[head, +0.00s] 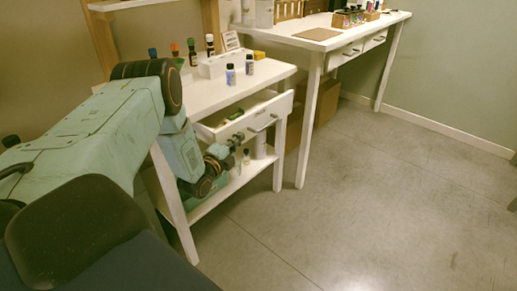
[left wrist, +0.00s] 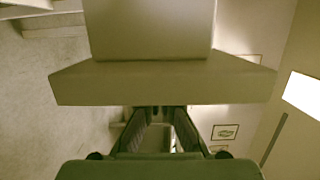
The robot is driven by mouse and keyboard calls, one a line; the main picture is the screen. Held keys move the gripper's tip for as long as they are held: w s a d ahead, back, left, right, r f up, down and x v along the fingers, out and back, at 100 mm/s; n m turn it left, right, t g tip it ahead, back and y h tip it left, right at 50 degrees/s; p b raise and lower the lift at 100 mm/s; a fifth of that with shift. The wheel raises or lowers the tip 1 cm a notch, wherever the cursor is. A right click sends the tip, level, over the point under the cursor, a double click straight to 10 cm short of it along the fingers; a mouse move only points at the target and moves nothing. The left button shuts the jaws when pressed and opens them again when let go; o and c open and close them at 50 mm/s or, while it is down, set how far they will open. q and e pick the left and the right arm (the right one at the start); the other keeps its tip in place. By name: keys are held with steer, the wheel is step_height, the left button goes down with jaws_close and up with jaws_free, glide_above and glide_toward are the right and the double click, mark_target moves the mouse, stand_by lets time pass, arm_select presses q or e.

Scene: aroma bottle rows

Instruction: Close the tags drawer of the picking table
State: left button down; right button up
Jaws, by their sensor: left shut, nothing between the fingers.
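The white picking table (head: 205,97) stands in the middle left of the head view. Its drawer (head: 277,108) is pulled out, with a white front, a metal bar handle (head: 263,124) and small yellow and green items inside. My left gripper (head: 236,141) is shut and empty, at the lower left part of the drawer front. I cannot tell whether it touches. In the left wrist view its fingers (left wrist: 160,112) end at a broad pale panel (left wrist: 160,83), which hides the tips. My right gripper is not in view.
Several dark bottles (head: 192,52), two blue-labelled bottles (head: 230,75) and a white tray (head: 212,66) stand on the tabletop. A second white table (head: 300,39) stands at the back. The floor (head: 360,200) at right is clear.

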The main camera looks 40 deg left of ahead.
mark_target(215, 128)
arm_select(q)
steer(key=a, duration=0.3)
steer(key=a+b, duration=0.1)
steer(key=a, duration=0.6)
steer(key=shift+w+a+f+b, duration=0.1)
steer(key=shift+w+a+b, duration=0.25)
steer(key=shift+w+a, duration=0.1)
steer(key=shift+a, duration=0.75)
steer(key=shift+a+r, duration=0.15)
steer(key=shift+r, duration=0.1)
steer(key=shift+r, duration=0.1)
